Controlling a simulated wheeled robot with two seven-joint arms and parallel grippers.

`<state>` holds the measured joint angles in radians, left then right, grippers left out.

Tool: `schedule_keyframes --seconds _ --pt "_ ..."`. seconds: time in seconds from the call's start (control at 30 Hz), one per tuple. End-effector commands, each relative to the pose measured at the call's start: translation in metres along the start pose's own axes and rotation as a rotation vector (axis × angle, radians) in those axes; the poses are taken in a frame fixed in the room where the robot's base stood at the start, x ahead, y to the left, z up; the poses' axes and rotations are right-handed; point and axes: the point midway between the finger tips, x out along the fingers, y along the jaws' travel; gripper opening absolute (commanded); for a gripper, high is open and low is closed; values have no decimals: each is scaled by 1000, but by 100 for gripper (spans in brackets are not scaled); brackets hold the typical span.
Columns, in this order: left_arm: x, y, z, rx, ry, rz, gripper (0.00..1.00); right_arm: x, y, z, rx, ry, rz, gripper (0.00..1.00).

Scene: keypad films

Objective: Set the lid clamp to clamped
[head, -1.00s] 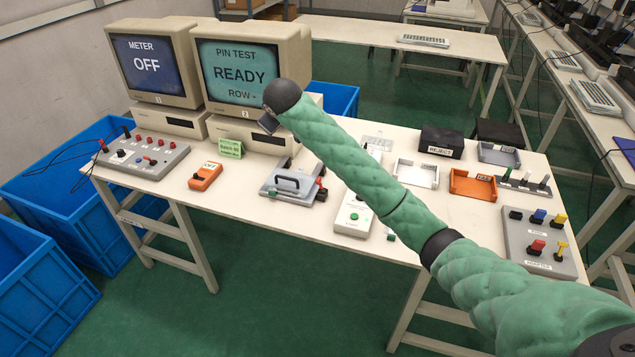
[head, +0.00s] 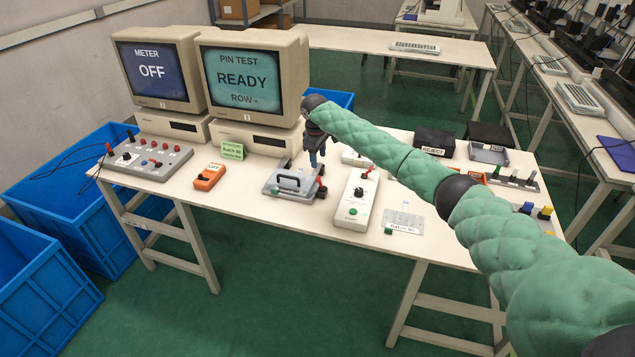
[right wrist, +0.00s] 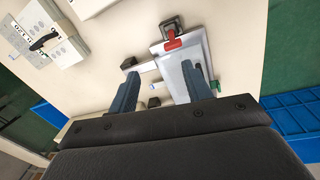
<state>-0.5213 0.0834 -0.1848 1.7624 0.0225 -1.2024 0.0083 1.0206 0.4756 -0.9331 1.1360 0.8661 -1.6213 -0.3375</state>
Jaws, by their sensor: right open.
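The test fixture (head: 289,184) with its grey lid and dark bar handle sits on the white table, its lid looking shut. The lid clamp (head: 321,190), a dark piece with a red grip, is at the fixture's right side. In the right wrist view the red grip of the clamp (right wrist: 173,42) shows beyond my fingers. My right gripper (head: 315,157) is open and empty, pointing down above the back right of the fixture. The right wrist view shows its two parted fingers (right wrist: 160,90) over the fixture's edge. Which clamp position is set I cannot tell. My left gripper is out of view.
A white box with a dark knob and green button (head: 354,205) stands close right of the fixture. An orange meter (head: 208,177) lies to its left. The pin test monitor (head: 252,75), reading READY, stands behind. Clear table lies in front of the fixture.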

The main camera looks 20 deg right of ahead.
Motion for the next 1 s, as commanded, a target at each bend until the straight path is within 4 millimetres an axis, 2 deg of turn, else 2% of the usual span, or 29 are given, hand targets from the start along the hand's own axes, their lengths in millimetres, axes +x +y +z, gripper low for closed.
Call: schedule_keyframes --seconds 0.1,0.3,0.53,1.0 --pt "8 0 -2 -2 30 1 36 12 0 8 -36 -5 -84 49" --pt "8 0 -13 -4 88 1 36 11 -9 6 -141 8 -123 49" --pt "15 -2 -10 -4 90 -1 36 19 -10 6 -174 10 -122 49" --pt "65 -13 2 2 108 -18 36 78 -17 6 -173 9 -122 49"
